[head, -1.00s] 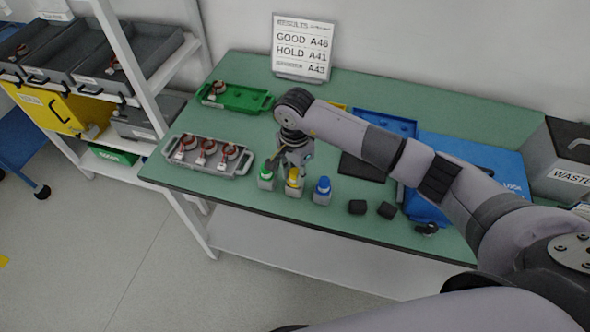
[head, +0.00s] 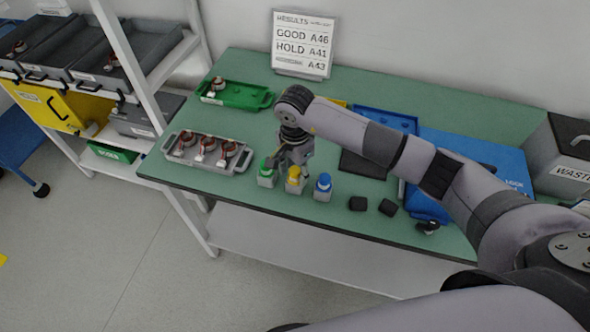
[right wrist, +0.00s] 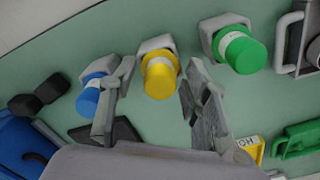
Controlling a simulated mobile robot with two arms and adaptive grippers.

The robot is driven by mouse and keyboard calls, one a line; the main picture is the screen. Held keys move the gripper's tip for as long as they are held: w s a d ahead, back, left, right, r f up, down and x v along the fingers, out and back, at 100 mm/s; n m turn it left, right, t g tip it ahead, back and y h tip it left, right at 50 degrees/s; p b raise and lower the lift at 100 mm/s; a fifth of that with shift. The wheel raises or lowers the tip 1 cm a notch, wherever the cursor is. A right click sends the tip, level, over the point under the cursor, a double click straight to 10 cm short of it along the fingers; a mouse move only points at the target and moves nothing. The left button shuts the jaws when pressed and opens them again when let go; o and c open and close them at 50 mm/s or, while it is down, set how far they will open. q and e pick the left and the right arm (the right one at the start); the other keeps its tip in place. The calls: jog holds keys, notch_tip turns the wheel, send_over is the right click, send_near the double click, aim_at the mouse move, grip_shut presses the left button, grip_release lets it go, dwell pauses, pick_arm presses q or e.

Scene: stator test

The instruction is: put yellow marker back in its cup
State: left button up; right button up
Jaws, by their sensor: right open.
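The yellow marker (head: 294,174) stands in its small grey cup (head: 294,187) near the table's front edge, between the green and blue ones. In the right wrist view the yellow marker (right wrist: 160,76) shows its cap, with its cup (right wrist: 155,44) around its base. My right gripper (head: 296,156) is open just behind and above the yellow marker in the head view. In the right wrist view its fingers are spread to either side of the marker, with gaps, and hold nothing. My left gripper is not in view.
A green marker (head: 266,166) and a blue marker (head: 323,182) stand in cups on either side. A grey tray (head: 240,168) of parts lies to the left. Two black blocks (head: 358,204) lie to the right. A results sign (head: 302,45) stands at the back.

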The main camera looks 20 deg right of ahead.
jog(key=shift+r+p, duration=0.5)
jog(key=shift+p, duration=0.1)
jog(key=shift+w+r+b, duration=0.1)
jog(key=shift+r+b, duration=0.25)
jog(key=shift+b, duration=0.05)
notch_tip(320, 180, up, 11)
jog(key=b, duration=0.3)
